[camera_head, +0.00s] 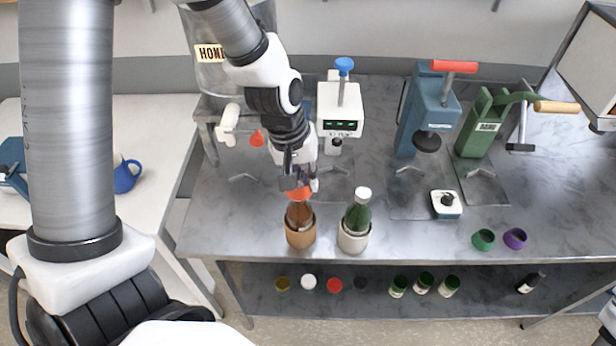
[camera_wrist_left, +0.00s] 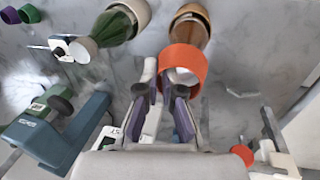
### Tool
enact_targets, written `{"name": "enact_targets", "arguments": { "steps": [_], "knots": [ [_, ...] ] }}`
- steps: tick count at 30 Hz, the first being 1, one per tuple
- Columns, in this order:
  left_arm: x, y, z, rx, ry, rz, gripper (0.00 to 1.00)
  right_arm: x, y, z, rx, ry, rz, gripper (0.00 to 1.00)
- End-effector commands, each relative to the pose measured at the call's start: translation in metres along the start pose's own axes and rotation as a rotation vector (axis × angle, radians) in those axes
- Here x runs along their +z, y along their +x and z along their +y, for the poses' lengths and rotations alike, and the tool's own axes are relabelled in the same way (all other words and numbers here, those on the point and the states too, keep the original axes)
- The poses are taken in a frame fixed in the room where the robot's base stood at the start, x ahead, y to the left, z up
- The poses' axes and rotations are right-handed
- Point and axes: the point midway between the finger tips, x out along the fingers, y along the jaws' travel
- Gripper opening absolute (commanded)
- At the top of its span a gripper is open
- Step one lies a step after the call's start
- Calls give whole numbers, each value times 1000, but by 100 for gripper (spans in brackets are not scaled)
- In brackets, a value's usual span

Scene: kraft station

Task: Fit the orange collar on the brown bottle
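The brown bottle (camera_head: 299,215) stands upright in a tan holder (camera_head: 300,238); it also shows in the left wrist view (camera_wrist_left: 190,32). The orange collar (camera_head: 299,193) is at the top of the bottle, with brown glass visible below it. In the left wrist view the collar (camera_wrist_left: 187,58) is a wide ring, its opening facing the camera. My left gripper (camera_head: 300,183) is above the bottle, its fingers at the collar's near edge, apparently shut on the ring's wall. Whether the collar surrounds the bottle's top or hovers above it is unclear.
A green bottle (camera_head: 358,217) with a white cap stands close beside, in a pale holder (camera_head: 353,240). Green (camera_head: 484,239) and purple (camera_head: 515,238) collars lie to the right. Presses line the back of the bench; a white device (camera_head: 339,108) is behind the bottles.

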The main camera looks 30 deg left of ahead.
Motion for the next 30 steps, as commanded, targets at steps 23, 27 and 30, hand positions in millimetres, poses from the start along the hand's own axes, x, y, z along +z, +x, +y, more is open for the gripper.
{"name": "enact_targets", "arguments": {
  "steps": [23, 27, 30],
  "knots": [
    [5, 6, -4, -8, -1, -17, 35, 0, 3, 0, 0, 0, 1, 40],
    [4, 5, -3, -6, -1, -13, 35, 0, 2, 0, 0, 0, 0, 40],
    [3, 4, -2, -5, -1, -11, 42, 0, 2, 0, 0, 0, 0, 40]
  ]
}}
